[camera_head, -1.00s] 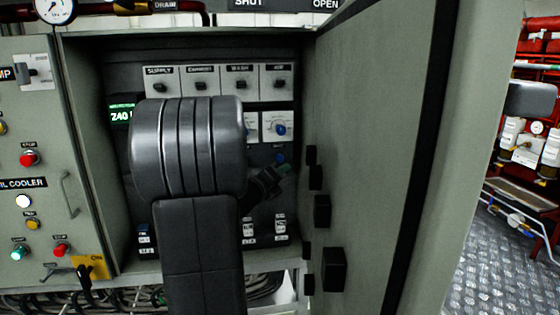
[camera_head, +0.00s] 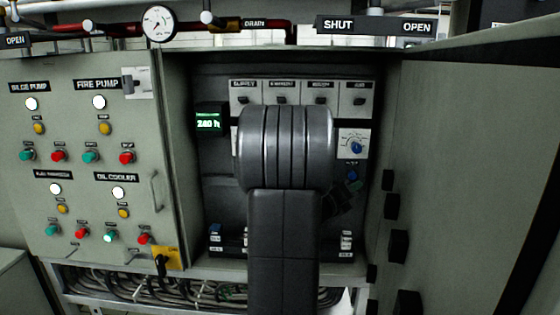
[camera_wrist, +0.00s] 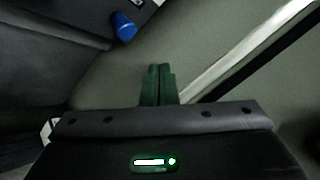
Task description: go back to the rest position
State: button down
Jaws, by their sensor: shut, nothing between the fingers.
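My gripper (camera_wrist: 159,72) shows in the wrist view with its two dark green fingers together and nothing between them. In the head view my arm stands in front of the open cabinet (camera_head: 215,85) and hides its middle. The end of my gripper shows only as a dark shape (camera_head: 345,198) to the right of the arm, near a blue knob (camera_head: 352,175). In the wrist view a blue knob (camera_wrist: 124,27) is to the upper left of the fingers, apart from them.
The cabinet's open door (camera_head: 455,170) stands on the right, with black blocks on its inner face. A panel (camera_head: 85,130) with lamps and buttons for pumps and coolers is on the left. A yellow switch plate (camera_head: 167,258) is low beside the opening. Cables run below.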

jog(key=shift+s+a+b, duration=0.15)
jog(key=shift+s+b, duration=0.55)
jog(key=shift+s, duration=1.8)
